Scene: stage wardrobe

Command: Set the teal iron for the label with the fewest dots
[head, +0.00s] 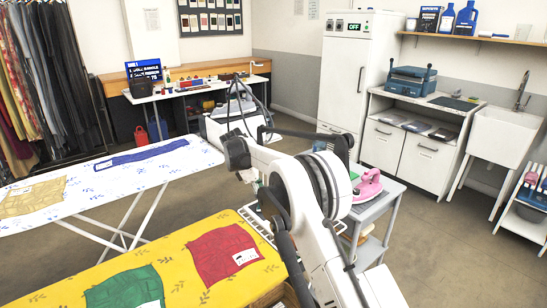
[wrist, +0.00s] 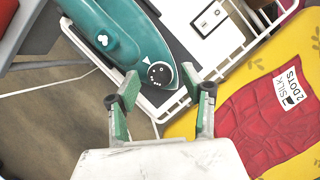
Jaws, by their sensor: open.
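The teal iron (wrist: 122,38) lies at the top of the wrist view, on a surface inside a white wire frame (wrist: 232,68). Its round black dial (wrist: 159,73) has a white mark and small dots around it; its setting is too small to read. My gripper (wrist: 165,92) is open and empty, its green-padded fingers apart on either side of the dial end. The red garment (wrist: 262,125) has a label (wrist: 294,92) reading "SILK 2 DOTS". It also lies on the yellow board in the head view (head: 215,262), beside a green garment (head: 122,287). The green garment's label is unreadable.
A white patterned ironing board (head: 110,190) holds a tan garment (head: 35,196) and a blue garment (head: 142,156), labels too small to read. A pink iron (head: 368,186) stands on a grey cart (head: 385,205) right of my arm.

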